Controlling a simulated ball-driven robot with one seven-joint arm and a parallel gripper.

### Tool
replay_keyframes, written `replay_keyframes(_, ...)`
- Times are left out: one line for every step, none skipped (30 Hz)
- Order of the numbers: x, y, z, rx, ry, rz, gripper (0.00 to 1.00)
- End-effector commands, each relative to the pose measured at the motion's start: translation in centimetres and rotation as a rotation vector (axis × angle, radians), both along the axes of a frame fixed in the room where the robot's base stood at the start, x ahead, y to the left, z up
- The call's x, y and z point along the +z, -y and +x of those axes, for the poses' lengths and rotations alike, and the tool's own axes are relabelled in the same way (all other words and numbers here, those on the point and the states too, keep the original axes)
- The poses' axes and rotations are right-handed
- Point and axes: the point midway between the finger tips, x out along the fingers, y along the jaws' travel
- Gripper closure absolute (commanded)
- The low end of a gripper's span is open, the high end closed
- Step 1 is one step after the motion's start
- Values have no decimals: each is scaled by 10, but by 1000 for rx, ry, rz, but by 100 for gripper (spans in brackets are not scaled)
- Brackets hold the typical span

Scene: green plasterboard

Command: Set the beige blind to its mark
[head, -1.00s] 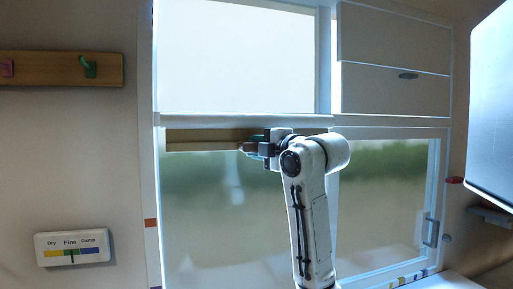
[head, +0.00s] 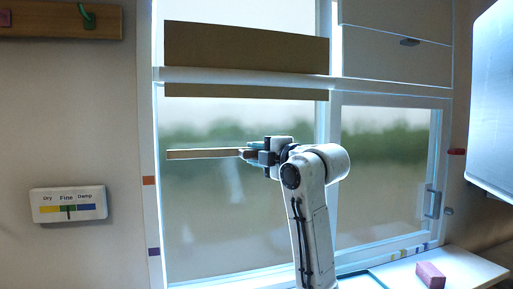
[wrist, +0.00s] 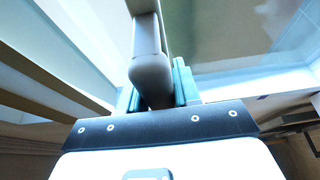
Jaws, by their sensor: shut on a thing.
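The beige blind shows as a tan panel (head: 245,47) across the upper left window, with a narrow strip just under the white crossbar. A slim tan bar with a pale lower edge (head: 205,153) hangs lower, level, with clear glass between it and the strip. My gripper (head: 252,154) is shut on a tab at the right end of this bar. In the wrist view the grey tab (wrist: 150,70) sits between the teal fingers (wrist: 181,82). On the left frame an orange mark (head: 149,181) lies below the bar, with a purple mark (head: 154,252) lower.
A Dry/Fine/Damp gauge (head: 69,205) and a peg rack (head: 60,18) are on the left wall. A pink block (head: 430,275) stands on the sill at lower right. A pale panel (head: 493,100) juts in at right.

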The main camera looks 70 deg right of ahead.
Motion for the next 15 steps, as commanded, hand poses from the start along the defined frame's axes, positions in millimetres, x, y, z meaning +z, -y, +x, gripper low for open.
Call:
replay_keyframes(-21,0,-1,-1,-1,2,100)
replay_keyframes(-26,0,0,-1,-1,2,100)
replay_keyframes(-33,0,-1,-1,0,1,100)
replay_keyframes(-38,0,-1,-1,0,1,100)
replay_keyframes(-43,0,-1,-1,0,1,100)
replay_keyframes(-48,0,-1,-1,-1,0,100)
replay_keyframes(-52,0,-1,-2,-1,0,100)
replay_keyframes(-55,0,-1,-2,-1,0,100)
replay_keyframes(-59,0,-1,-2,-1,0,100)
replay_keyframes(-61,0,-1,-2,-1,0,100)
replay_keyframes(-63,0,-1,-2,-1,0,100)
replay_keyframes(-65,0,-1,-2,-1,0,100)
replay_keyframes(-67,0,-1,-2,-1,0,100)
replay_keyframes(-68,0,-1,-2,-1,0,100)
replay_keyframes(-69,0,-1,-2,0,-1,100)
